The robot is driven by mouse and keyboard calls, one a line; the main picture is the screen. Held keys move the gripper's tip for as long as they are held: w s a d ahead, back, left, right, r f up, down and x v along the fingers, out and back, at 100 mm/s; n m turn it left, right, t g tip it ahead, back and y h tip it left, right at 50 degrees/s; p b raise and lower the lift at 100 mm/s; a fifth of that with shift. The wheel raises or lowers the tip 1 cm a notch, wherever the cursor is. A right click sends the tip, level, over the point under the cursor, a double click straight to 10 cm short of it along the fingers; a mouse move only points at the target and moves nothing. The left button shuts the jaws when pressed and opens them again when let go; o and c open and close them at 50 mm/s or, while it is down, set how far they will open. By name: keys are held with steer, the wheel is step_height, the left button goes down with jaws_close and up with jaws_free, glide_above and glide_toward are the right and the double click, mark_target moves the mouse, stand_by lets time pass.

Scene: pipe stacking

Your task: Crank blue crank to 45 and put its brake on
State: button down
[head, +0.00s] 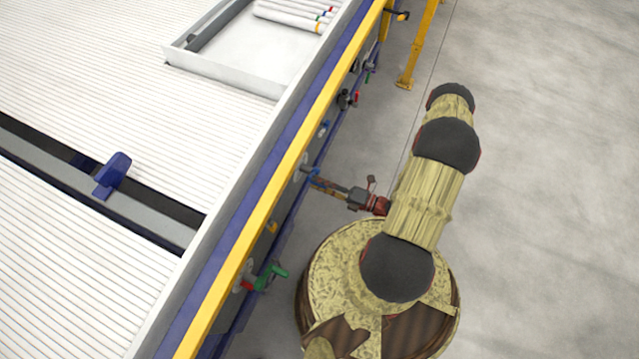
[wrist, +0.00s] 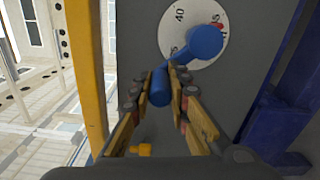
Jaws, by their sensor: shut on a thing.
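The blue crank (wrist: 205,42) sits on a white dial (wrist: 183,18) on a grey panel in the wrist view. The dial shows 40 at the upper left, another number partly hidden by the crank arm, and a red mark at the right. The crank arm points down and left to its blue handle (wrist: 160,88). My gripper (wrist: 168,85) is shut on this handle, one finger on each side. In the head view my gripper (head: 322,184) reaches left to the blue crank (head: 308,171) on the machine's side. I cannot tell which part is its brake.
A green crank (head: 270,276) is nearer along the machine side; a red handle (head: 356,97) is farther along. A yellow rail (head: 283,185) runs above them. A white tray (head: 235,77) holds several pipes. A yellow post (head: 415,50) stands beyond. Floor at right is clear.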

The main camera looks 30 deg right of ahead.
steer(key=shift+d, duration=0.1)
stand_by(0.3)
steer(key=c, duration=1.7)
jaws_free()
steer(key=shift+v, duration=6)
steer(key=shift+c, duration=0.3)
